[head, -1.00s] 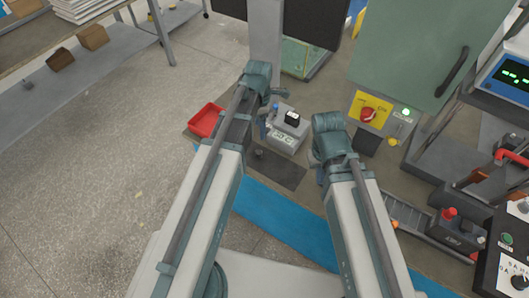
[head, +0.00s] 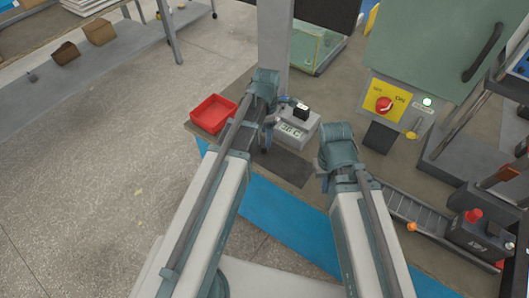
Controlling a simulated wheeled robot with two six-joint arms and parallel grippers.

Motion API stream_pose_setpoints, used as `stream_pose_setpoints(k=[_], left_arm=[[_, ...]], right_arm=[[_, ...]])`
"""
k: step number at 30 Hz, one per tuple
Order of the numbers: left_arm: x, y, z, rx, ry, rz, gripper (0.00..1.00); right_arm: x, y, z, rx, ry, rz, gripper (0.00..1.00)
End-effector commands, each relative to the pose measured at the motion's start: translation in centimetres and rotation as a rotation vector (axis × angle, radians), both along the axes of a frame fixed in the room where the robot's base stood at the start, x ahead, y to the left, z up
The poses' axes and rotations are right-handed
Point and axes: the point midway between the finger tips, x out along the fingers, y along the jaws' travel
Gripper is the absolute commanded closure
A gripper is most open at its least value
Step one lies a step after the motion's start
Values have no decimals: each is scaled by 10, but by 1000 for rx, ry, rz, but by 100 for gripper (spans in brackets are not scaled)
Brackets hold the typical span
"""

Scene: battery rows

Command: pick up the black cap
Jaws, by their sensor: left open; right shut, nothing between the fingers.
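A small black piece (head: 302,112) stands on top of a pale grey box with a green-lit display (head: 291,129). It may be the black cap, but it is too small to be certain. My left gripper (head: 279,115) is open just left of this box, its fingers pointing down and apart from each other. I see nothing held in it. My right gripper (head: 325,182) is to the right of the box and lower in the picture. Its fingers are mostly hidden behind its wrist, and it holds nothing that I can see.
A red tray (head: 213,114) lies left of my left gripper. A dark mat (head: 287,167) is in front of the grey box, and a blue strip (head: 285,212) runs along the front. A grey post (head: 274,35) rises behind. A green cabinet (head: 425,50) and a conveyor (head: 415,213) stand to the right.

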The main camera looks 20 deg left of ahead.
Motion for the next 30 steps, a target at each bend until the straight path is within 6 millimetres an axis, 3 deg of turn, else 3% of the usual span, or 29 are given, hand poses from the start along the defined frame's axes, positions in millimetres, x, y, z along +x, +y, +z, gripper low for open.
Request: stream_pose_setpoints(k=[8,19,28,30], left_arm=[[-2,1,-8,0,0,0,31],[-7,4,-51,0,0,0,31],[-7,4,-51,0,0,0,31],[-7,4,-51,0,0,0,42]], right_arm=[[0,0,-8,0,0,0,100],[0,0,-51,0,0,1,100],[0,0,-51,0,0,1,100],[0,0,-51,0,0,1,100]])
